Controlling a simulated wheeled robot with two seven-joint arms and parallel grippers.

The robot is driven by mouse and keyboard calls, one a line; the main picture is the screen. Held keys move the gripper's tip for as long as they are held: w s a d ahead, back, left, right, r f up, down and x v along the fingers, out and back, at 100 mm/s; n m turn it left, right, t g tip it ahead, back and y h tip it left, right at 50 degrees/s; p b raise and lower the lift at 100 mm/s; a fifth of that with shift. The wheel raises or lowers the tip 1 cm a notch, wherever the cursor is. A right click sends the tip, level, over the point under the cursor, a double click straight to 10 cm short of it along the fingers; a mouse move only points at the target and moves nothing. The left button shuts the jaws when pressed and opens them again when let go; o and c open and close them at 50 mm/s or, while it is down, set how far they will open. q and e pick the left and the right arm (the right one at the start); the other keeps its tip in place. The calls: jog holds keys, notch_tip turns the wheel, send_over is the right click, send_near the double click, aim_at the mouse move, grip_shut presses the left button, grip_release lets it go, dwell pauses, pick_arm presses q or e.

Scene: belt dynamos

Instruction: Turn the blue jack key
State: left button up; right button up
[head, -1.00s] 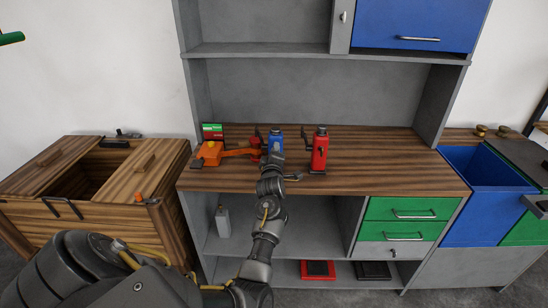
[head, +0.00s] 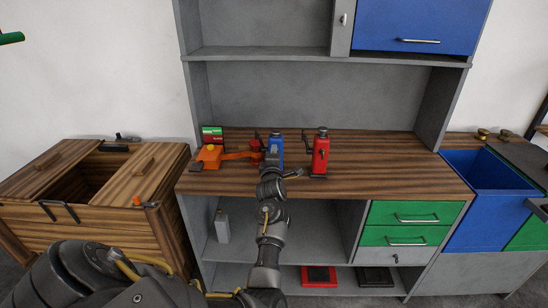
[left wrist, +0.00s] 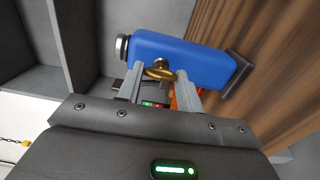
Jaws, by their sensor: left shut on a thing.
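The blue jack (head: 277,147) stands upright on the wooden worktop. In the left wrist view the blue jack (left wrist: 185,57) fills the top middle, with a brass key (left wrist: 160,73) on its near side. My left gripper (left wrist: 160,80) is shut on the brass key, one grey finger on each side of it. In the head view my left gripper (head: 270,162) is in front of the blue jack and hides its lower part and the key. My right gripper is not in view.
A red jack (head: 320,153) stands close to the right of the blue one. A small red jack (head: 256,151) and an orange device (head: 209,155) stand to its left. The worktop (head: 400,165) is clear further right. A wooden chest (head: 100,205) stands at the left.

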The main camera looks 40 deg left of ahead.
pick_arm(q)
jog(key=o, duration=1)
jog(key=s+d+m+p, duration=0.7)
jog(key=s+m, duration=0.2)
jog(key=m, duration=0.9)
jog(key=s+d+f+m+g+h, duration=0.1)
jog(key=f+m, duration=0.1)
jog(key=f, duration=0.6)
jog(key=s+d+f+m+g+h, duration=0.1)
jog(key=s+d+f+m+h, duration=0.1)
jog(key=f, duration=0.6)
jog(key=s+d+f+m+h, duration=0.1)
jog(key=d+f, duration=0.1)
jog(key=f, duration=0.6)
jog(key=shift+s+d+f+m+g+h, duration=0.1)
jog(key=shift+s+d+m+g+h, duration=0.15)
jog(key=shift+s+m+g+h, duration=0.15)
